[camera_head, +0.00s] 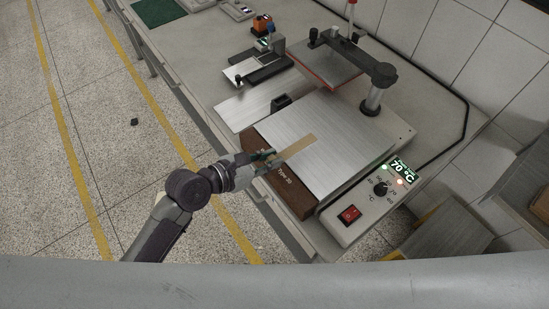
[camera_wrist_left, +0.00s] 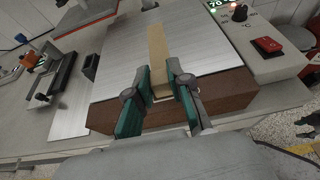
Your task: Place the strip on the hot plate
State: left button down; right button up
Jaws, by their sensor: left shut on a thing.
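The strip (camera_head: 299,146) is a narrow tan piece. It also shows in the left wrist view (camera_wrist_left: 157,49), reaching away from my fingers over the plate. The hot plate (camera_head: 335,135) has a bare brushed metal top and a brown front block (camera_head: 290,187); the plate also shows in the left wrist view (camera_wrist_left: 200,40). My left gripper (camera_head: 267,158) is shut on the near end of the strip, at the plate's front edge above the brown block. I cannot tell whether the strip's far end touches the plate. My right gripper is not in view.
A control box (camera_head: 372,198) with a red switch and a 70 °C display stands right of the plate. A raised press plate on an arm (camera_head: 328,62) stands behind. A metal sheet (camera_head: 248,103) and a small black-framed device (camera_head: 262,68) lie to the left.

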pick_arm(q)
jog(key=w+f, duration=0.2)
jog(key=w, duration=0.1)
jog(key=shift+d, duration=0.35)
notch_tip(320, 180, down, 3)
jog(key=shift+f, duration=0.55)
jog(key=c, duration=1.5)
grip_release()
jog(key=shift+f+b, duration=0.1)
jog(key=shift+b, duration=0.2)
jog(key=o, duration=0.4)
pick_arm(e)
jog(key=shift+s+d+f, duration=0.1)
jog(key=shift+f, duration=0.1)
